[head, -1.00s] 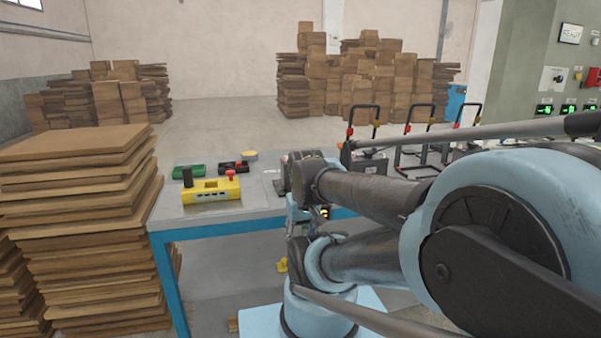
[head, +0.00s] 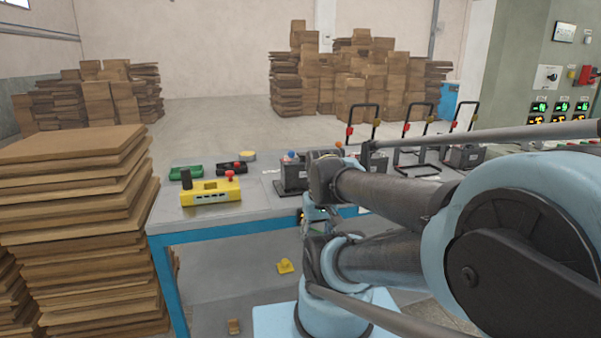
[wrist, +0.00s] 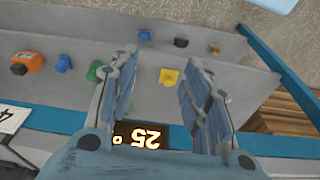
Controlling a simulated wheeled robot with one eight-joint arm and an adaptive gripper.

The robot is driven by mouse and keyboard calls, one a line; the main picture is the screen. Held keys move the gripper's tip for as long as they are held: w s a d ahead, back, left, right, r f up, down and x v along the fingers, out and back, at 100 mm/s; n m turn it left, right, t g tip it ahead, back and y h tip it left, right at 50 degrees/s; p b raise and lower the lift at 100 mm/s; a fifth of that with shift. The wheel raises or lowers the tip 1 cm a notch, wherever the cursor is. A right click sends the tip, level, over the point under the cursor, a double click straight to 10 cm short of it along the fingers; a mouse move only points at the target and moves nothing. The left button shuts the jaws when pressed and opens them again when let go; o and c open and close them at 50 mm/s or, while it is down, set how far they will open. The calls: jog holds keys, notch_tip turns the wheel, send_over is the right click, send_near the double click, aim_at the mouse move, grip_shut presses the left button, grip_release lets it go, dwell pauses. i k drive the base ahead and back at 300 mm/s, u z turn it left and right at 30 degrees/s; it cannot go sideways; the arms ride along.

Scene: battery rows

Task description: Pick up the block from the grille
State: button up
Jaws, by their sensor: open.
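In the wrist view my gripper (wrist: 158,62) is open and empty, its two blue-grey fingers pointing over a grey lower shelf (wrist: 140,88). Several small pieces stand on that shelf: a yellow one (wrist: 168,76) between the finger lines, a green one (wrist: 95,70) beside the left finger, a blue one (wrist: 63,63), an orange one (wrist: 28,62), a black one (wrist: 181,42) and a brown one (wrist: 214,48). In the head view the yellow piece (head: 285,267) and brown piece (head: 234,326) show below the table. I cannot tell which surface is the grille.
A blue-framed table (head: 220,233) carries a yellow control box (head: 210,191) and batteries (head: 290,178). Its blue rail and a lit display (wrist: 140,136) cross below the fingers in the wrist view. Board stacks (head: 75,230) stand close at left.

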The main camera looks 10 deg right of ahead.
aim_at(293, 174)
jog(key=u, duration=0.1)
jog(key=k, duration=1.25)
jog(key=z, duration=0.5)
jog(key=i, duration=1)
jog(key=u, duration=0.05)
